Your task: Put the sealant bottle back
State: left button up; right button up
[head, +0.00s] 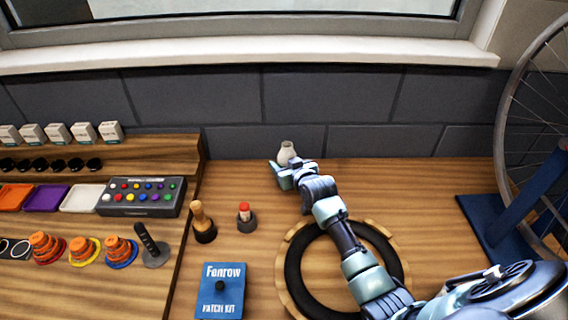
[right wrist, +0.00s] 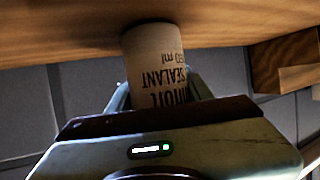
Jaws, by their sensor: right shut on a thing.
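The white sealant bottle (head: 286,151) is at the back of the bench, close to the dark wall. My right gripper (head: 287,168) is shut on it, with the arm reaching up from the lower right. In the right wrist view the sealant bottle (right wrist: 153,55) shows upside down with dark "SEALANT" lettering, between the fingers of my right gripper (right wrist: 160,90). Its base meets or nearly meets the wooden surface; I cannot tell whether it touches. My left gripper is not in view.
A round wooden stand with a black ring (head: 292,270) lies under my right arm. A blue patch kit box (head: 221,290), a red-topped item (head: 245,217) and a wooden-handled tool (head: 202,222) stand left of it. A wheel on a blue stand (head: 490,225) is at right.

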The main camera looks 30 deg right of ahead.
jog(key=shift+f, duration=0.15)
jog(key=o, duration=1.6)
jog(key=shift+c, duration=0.2)
jog(key=shift+r, duration=0.25)
jog(key=shift+s, duration=0.45)
jog(key=v, duration=1.1)
jog(key=shift+b, duration=0.3)
jog(key=shift+s, duration=0.1)
